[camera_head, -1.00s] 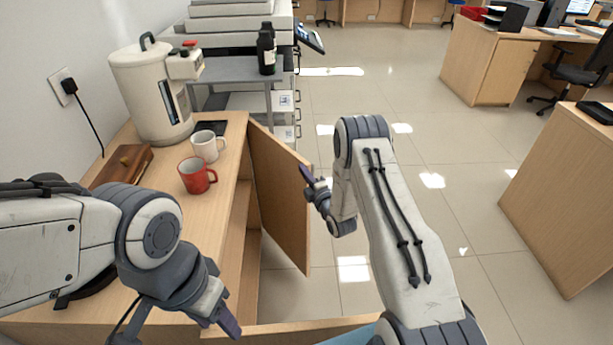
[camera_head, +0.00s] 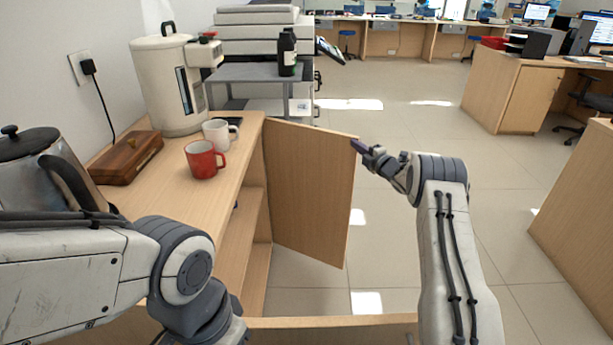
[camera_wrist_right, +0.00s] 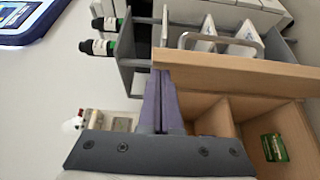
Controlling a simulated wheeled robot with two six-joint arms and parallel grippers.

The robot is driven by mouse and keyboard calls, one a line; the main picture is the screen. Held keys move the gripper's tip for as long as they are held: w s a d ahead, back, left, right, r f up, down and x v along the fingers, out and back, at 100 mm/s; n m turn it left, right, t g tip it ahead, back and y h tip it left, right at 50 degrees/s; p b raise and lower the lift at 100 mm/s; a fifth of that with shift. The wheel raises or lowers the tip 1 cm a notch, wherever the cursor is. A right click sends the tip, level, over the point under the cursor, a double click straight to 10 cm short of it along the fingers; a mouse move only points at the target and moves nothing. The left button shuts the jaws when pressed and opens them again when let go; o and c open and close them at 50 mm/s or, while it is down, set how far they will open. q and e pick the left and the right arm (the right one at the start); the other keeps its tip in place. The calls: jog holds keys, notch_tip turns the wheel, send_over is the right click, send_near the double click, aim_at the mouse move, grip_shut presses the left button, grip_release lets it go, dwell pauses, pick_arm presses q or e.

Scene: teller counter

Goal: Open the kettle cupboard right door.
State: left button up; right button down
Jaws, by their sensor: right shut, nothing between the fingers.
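The cupboard's right door (camera_head: 305,195) is the far light-wood panel. It stands swung well out from the cupboard (camera_head: 232,225), whose inside shows. My right gripper (camera_head: 360,147) is shut and empty, with its tips at the free top corner of this door. In the right wrist view, the purple fingers (camera_wrist_right: 160,78) are together beside the door's end (camera_wrist_right: 235,75), and a metal handle (camera_wrist_right: 222,42) shows on its outer face. I cannot tell whether they touch it. My left arm shows at the lower left, but its gripper is out of view.
On the cupboard top are a white urn (camera_head: 168,85), a red mug (camera_head: 205,160), a white mug (camera_head: 220,133), a wooden box (camera_head: 127,158) and a dark-lidded kettle (camera_head: 40,160). Another wooden panel edge (camera_head: 330,322) juts out nearby. Open floor (camera_head: 400,215) lies right.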

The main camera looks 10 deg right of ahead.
jog(key=shift+w+d, duration=0.65)
jog(key=shift+a, duration=0.15)
